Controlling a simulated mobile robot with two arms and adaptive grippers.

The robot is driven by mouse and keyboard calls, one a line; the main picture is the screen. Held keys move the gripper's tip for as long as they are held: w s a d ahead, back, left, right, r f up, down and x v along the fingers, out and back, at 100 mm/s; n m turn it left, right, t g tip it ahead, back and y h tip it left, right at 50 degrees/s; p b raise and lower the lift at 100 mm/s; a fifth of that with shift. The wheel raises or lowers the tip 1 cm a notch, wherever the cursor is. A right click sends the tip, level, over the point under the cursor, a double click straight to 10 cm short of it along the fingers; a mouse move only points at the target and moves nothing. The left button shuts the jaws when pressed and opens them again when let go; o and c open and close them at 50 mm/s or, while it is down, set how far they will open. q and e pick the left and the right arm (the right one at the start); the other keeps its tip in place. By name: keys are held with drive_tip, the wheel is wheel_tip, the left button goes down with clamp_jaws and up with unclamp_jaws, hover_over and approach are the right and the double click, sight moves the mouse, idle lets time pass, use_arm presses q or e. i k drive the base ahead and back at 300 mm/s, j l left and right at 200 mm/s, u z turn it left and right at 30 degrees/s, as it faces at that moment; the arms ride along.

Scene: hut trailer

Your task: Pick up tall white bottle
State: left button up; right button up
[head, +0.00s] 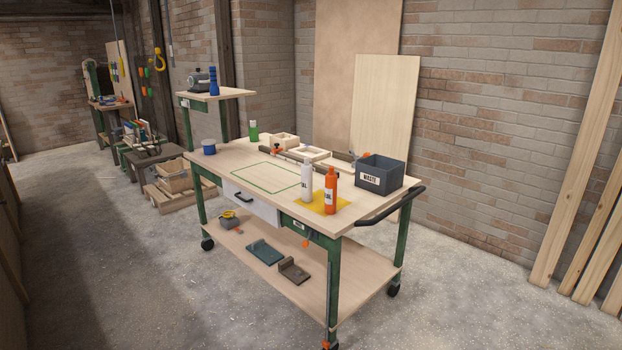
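The tall white bottle (307,182) stands upright near the front edge of the workbench cart (235,162). It is at the left side of a yellow mat (332,207). An orange bottle (330,190) stands close to its right, on the same mat. Neither of my grippers shows in the head view.
A grey waste bin (380,174) stands at the cart's right end, by a black handle (390,207). Clamps and wooden frames (307,154) lie behind the bottles. A green outlined area (266,178) to the left is empty. Concrete floor (450,300) is clear to the right.

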sight(306, 168)
drive_tip(key=i+j+u, duration=0.15)
drive_tip(key=i, duration=0.45)
drive_tip(key=i+j+u, duration=0.1)
drive_tip(key=i, duration=0.5)
